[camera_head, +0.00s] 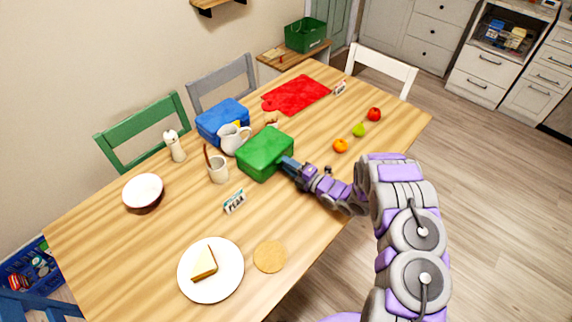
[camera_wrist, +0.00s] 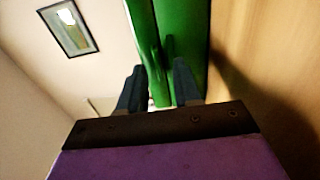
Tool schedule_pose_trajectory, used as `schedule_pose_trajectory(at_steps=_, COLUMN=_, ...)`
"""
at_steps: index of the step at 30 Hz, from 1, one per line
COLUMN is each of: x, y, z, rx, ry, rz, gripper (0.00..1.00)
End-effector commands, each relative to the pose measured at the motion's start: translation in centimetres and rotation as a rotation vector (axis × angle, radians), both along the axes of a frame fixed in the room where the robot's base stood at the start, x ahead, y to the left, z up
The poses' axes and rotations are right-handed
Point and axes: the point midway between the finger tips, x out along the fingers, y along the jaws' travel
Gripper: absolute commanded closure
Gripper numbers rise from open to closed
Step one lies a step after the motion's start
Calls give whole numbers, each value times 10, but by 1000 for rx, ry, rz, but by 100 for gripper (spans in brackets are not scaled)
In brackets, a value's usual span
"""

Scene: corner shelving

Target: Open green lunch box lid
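The green lunch box (camera_head: 265,152) sits on the wooden table with its lid down, left of my gripper. My gripper (camera_head: 286,163) is at the box's near right side, low and close to it. In the wrist view, the two dark fingers of my gripper (camera_wrist: 159,68) stand apart, with the green lunch box (camera_wrist: 185,35) close in front of them. A seam runs along the box between the fingers. I cannot tell whether the fingertips touch the box.
A blue box (camera_head: 222,120), white pitcher (camera_head: 232,139) and mug (camera_head: 217,168) stand left of the lunch box. A name sign (camera_head: 235,201) and a plate with cake (camera_head: 211,285) are nearer. An orange (camera_head: 340,146) lies to the right. The near-right table is mostly clear.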

Motion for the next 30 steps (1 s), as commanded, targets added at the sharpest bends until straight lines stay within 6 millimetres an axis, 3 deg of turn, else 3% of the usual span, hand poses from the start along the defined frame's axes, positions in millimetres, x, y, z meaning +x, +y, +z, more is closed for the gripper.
schedule_pose_trajectory(at_steps=4, x=7, y=10, z=0, rx=0, ry=-1, rz=1, gripper=67)
schedule_pose_trajectory(at_steps=14, x=9, y=12, z=0, rx=0, ry=0, rz=-1, gripper=67)
schedule_pose_trajectory(at_steps=25, x=9, y=12, z=0, rx=0, ry=0, rz=-1, gripper=100)
schedule_pose_trajectory(at_steps=30, x=9, y=12, z=0, rx=-1, ry=1, rz=-1, gripper=100)
